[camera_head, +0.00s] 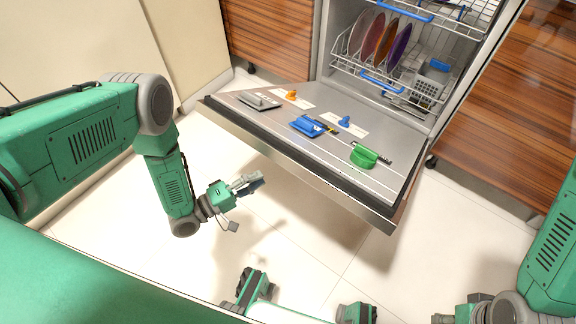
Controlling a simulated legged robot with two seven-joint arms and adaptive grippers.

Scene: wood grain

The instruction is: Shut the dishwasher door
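The dishwasher door (310,150) is open. It is folded down in front of the dishwasher (400,45), with its inner face up and its dark-edged outer rim toward me. My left gripper (256,184) hangs below and in front of the door's near edge, left of its middle, apart from the door. It holds nothing that I can see; its fingers look close together, but whether they are shut is unclear. My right arm enters at the lower right, and its gripper is cut off by the bottom edge of the picture.
On the door's inner face are grey, blue, orange and green fittings, such as the green one (364,156). A rack (350,58) with several coloured plates is inside the dishwasher. Wood-grain cabinets (520,110) flank it.

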